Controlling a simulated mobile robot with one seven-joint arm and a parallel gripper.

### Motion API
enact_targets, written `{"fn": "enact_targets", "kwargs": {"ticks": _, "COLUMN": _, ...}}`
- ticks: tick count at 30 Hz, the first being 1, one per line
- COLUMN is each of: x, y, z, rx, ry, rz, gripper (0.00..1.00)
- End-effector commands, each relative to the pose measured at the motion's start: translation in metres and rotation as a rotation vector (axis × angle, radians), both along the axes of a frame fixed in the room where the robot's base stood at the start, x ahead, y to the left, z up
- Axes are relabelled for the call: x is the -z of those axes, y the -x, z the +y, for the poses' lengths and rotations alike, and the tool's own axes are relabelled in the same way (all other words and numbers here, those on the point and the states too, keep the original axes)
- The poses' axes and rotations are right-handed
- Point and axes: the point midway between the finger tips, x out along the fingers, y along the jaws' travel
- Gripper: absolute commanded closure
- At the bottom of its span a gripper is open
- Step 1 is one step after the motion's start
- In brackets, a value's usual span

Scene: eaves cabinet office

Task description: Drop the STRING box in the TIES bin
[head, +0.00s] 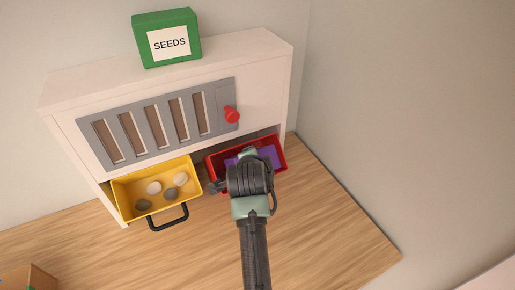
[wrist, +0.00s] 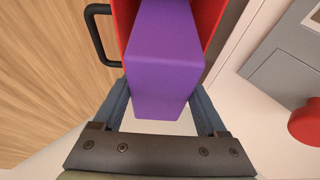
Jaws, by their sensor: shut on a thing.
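A purple box (wrist: 165,60) lies between the two fingers of my gripper (wrist: 160,115); no label on it is readable. In the head view the purple box (head: 268,153) shows within the open red drawer (head: 280,142), partly hidden by my arm. My gripper (head: 247,155) is shut on the purple box at the red drawer. The red drawer's walls (wrist: 218,25) stand on both sides of the box in the wrist view. I cannot tell whether the box rests on the drawer floor. No STRING or TIES lettering is visible.
A yellow drawer (head: 120,195) with several stones stands open at left, with a black handle (head: 168,217). A green SEEDS box (head: 165,20) stands on the white cabinet (head: 240,50). A red knob (head: 231,114) sticks out of the grey slotted panel. A brown box (head: 30,278) is at lower left.

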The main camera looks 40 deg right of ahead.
Motion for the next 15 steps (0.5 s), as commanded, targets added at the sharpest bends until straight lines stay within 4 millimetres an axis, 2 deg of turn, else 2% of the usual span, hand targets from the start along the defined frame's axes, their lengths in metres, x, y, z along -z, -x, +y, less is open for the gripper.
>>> {"fn": "enact_targets", "kwargs": {"ticks": 10, "x": -0.0009, "y": -0.0017, "z": -0.0004, "rx": 0.000, "ry": 0.003, "rz": -0.003, "gripper": 0.98}}
{"fn": "enact_targets", "kwargs": {"ticks": 11, "x": -0.0009, "y": -0.0017, "z": -0.0004, "rx": 0.000, "ry": 0.003, "rz": -0.003, "gripper": 0.20}}
{"fn": "enact_targets", "kwargs": {"ticks": 14, "x": -0.0008, "y": -0.0017, "z": -0.0004, "rx": 0.000, "ry": 0.003, "rz": -0.003, "gripper": 0.02}}
{"fn": "enact_targets", "kwargs": {"ticks": 15, "x": -0.0008, "y": -0.0016, "z": -0.0004, "rx": 0.000, "ry": 0.002, "rz": -0.002, "gripper": 0.00}}
